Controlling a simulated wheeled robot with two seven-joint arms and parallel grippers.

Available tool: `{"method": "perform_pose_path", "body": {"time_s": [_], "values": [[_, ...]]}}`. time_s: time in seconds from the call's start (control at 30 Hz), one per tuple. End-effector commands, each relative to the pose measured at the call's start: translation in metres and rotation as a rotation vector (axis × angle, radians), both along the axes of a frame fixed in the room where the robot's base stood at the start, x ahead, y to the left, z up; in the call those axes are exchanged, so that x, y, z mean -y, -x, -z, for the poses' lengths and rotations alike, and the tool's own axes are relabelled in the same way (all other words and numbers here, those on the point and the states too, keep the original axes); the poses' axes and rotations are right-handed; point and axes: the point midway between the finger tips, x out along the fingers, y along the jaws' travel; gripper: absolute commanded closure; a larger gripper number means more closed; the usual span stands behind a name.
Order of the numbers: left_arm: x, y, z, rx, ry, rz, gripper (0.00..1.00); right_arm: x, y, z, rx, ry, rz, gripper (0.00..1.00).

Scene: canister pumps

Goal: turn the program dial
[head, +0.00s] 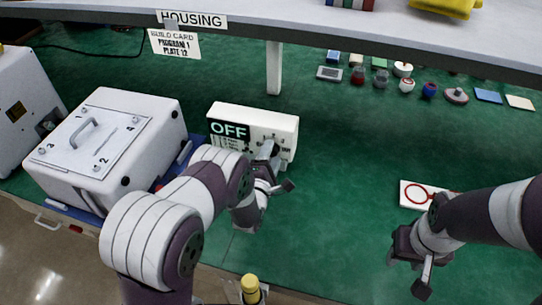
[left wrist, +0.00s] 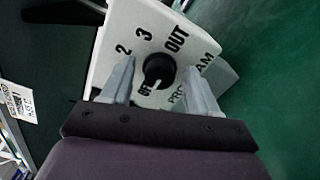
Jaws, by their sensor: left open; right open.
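The program dial (left wrist: 158,70) is a round black knob on a white panel. Its white pointer mark is at the OFF label. The labels 2, 3 and OUT show around it, with part of PROGRAM. The white control box (head: 228,114) with an OFF display shows in the head view; its dial is mostly hidden behind my left gripper (head: 268,152). In the left wrist view my left gripper (left wrist: 158,66) is open, one finger on each side of the dial, with gaps visible. My right gripper (head: 408,268) is open and empty over the table at the right.
A white housing (head: 150,118) with a numbered plate stands left of the box. A white card with a red ring (head: 416,195) lies near my right arm. Several small parts (head: 404,84) line the back under a shelf (head: 330,30). The green table's middle is clear.

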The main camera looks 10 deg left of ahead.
Motion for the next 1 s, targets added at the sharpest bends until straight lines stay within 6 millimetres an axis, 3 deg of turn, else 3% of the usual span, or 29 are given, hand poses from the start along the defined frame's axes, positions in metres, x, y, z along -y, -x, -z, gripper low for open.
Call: {"method": "perform_pose_path", "body": {"time_s": [0.03,0.07,0.2,0.23,0.67,1.0], "values": [[0.000,0.000,0.000,0.000,0.000,0.000,0.40,0.000,0.000,0.000,0.000,0.000,0.000,0.57],[0.000,0.000,0.000,0.000,0.000,0.000,0.46,0.000,0.000,0.000,0.000,0.000,0.000,0.57],[0.000,0.000,0.000,0.000,0.000,0.000,0.92,0.000,0.000,0.000,0.000,0.000,0.000,0.57],[0.000,0.000,0.000,0.000,0.000,0.000,0.96,0.000,0.000,0.000,0.000,0.000,0.000,0.57],[0.000,0.001,0.002,0.001,-0.085,0.001,0.96,0.000,0.000,0.004,0.000,0.000,0.000,0.57],[0.000,0.001,0.004,0.009,-0.366,0.000,0.96,0.000,0.000,0.014,0.000,0.000,0.000,0.57]]}}
